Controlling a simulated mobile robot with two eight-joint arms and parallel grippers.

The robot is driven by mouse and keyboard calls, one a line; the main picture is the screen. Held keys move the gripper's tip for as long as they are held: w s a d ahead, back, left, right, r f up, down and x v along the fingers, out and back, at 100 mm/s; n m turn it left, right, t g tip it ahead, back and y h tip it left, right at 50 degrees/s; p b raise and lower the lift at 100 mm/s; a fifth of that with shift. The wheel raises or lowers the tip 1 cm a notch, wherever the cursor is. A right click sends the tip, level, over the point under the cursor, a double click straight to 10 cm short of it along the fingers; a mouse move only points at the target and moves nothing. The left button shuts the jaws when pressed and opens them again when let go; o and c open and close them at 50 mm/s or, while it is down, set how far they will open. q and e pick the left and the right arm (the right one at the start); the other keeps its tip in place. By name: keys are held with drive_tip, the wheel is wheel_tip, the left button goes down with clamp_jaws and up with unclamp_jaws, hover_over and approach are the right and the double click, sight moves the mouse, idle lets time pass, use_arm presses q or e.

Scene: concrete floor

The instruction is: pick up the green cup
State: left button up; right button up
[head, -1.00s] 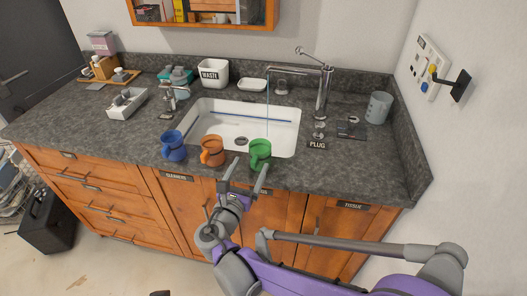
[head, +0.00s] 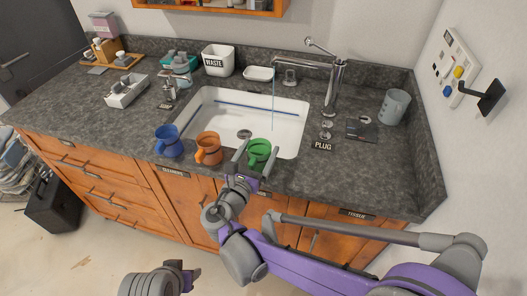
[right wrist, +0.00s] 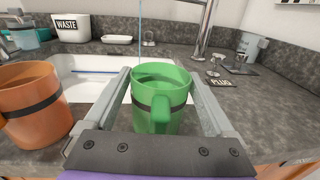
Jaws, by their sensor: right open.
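The green cup (head: 259,151) stands upright on the counter at the sink's front edge, its handle toward me. My right gripper (head: 256,157) is open, with one finger on each side of the cup. In the right wrist view the green cup (right wrist: 161,96) sits between the open fingers (right wrist: 158,76), with a narrow gap visible on each side; its base is hidden by the gripper. Part of my left arm's end, the left gripper (head: 180,278), shows at the bottom edge; its jaws cannot be made out.
An orange cup (head: 208,148) stands just left of the green cup, and a blue cup (head: 169,141) further left. The white sink (head: 205,100) lies behind them, with a running faucet (head: 335,88). A grey mug (head: 394,106) stands at the right.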

drive_tip(key=shift+s+r, duration=0.1)
drive_tip(key=shift+s, duration=0.05)
drive_tip(key=shift+s+a, duration=0.1)
drive_tip(key=shift+s, duration=0.05)
drive_tip(key=shift+c, duration=0.8)
drive_tip(key=c, duration=1.1)
use_arm(q)
drive_tip(key=shift+s+r+p, duration=0.15)
drive_tip(key=shift+r+p, duration=0.7)
drive_tip(key=shift+r, duration=0.1)
use_arm(e)
wheel_tip(320, 180, up, 10)
drive_tip(key=shift+r, duration=0.1)
drive_tip(key=shift+c, duration=0.2)
